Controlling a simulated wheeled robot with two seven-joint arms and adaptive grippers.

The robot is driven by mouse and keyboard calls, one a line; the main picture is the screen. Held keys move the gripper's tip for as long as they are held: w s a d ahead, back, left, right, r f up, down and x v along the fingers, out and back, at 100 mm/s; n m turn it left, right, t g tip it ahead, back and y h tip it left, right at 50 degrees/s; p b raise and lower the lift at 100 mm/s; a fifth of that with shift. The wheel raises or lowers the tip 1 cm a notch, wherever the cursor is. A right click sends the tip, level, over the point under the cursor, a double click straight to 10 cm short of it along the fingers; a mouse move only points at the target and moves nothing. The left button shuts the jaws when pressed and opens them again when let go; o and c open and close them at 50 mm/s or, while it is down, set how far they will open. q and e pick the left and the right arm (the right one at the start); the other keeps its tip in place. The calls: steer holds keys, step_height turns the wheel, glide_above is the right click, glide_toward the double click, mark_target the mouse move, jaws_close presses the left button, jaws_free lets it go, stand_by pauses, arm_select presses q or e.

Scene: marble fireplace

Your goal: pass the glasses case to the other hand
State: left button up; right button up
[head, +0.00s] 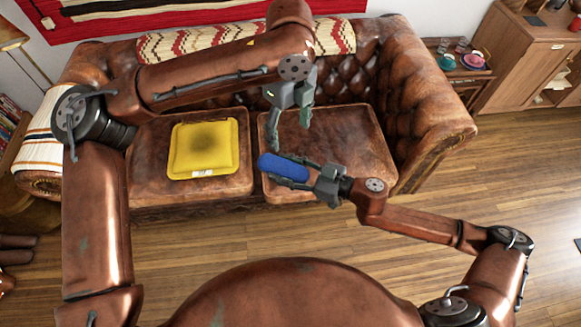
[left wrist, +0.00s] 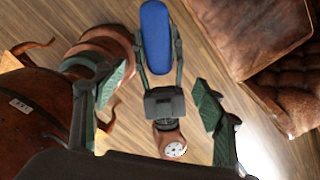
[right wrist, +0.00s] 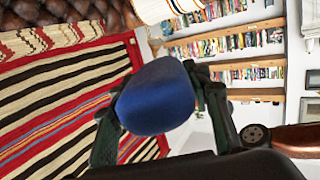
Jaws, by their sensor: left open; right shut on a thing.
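The blue glasses case (head: 283,168) is held in my right gripper (head: 305,171), in front of the sofa seat in the head view. The case points left, away from that gripper. In the right wrist view the case (right wrist: 157,97) sits between the two fingers. My left gripper (head: 289,122) is open and empty, above the case and pointing down. In the left wrist view the case (left wrist: 155,38) appears beyond the open left fingers (left wrist: 160,110), toward the top, with the right gripper's fingers along its sides.
A brown leather sofa (head: 440,120) stands behind, with a yellow cushion (head: 203,149) on its left seat. A small side table with cups (head: 446,62) and a wooden cabinet (head: 530,55) are at the right.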

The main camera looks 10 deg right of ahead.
mark_target(270, 160)
arm_select(q)
steer(key=w+a+f+n+y, duration=0.1)
steer(key=a+f, duration=0.1)
steer(key=f, duration=0.3)
steer(key=a+f+n+t+y, duration=0.1)
steer(key=f+n, duration=0.1)
steer(key=f, duration=0.4)
steer(key=w+a+f+n+t+y, duration=0.1)
steer(key=a+f+y, duration=0.1)
steer(key=f, duration=0.4)
steer(key=shift+w+a+n, duration=0.3)
steer(key=shift+a, duration=0.05)
steer(key=c, duration=0.8)
steer(key=o, duration=0.8)
steer(key=shift+d+r, duration=0.1)
steer(key=shift+r, duration=0.05)
steer(key=v, duration=1.1)
steer(key=shift+s+r, duration=0.2)
steer(key=shift+r, duration=0.2)
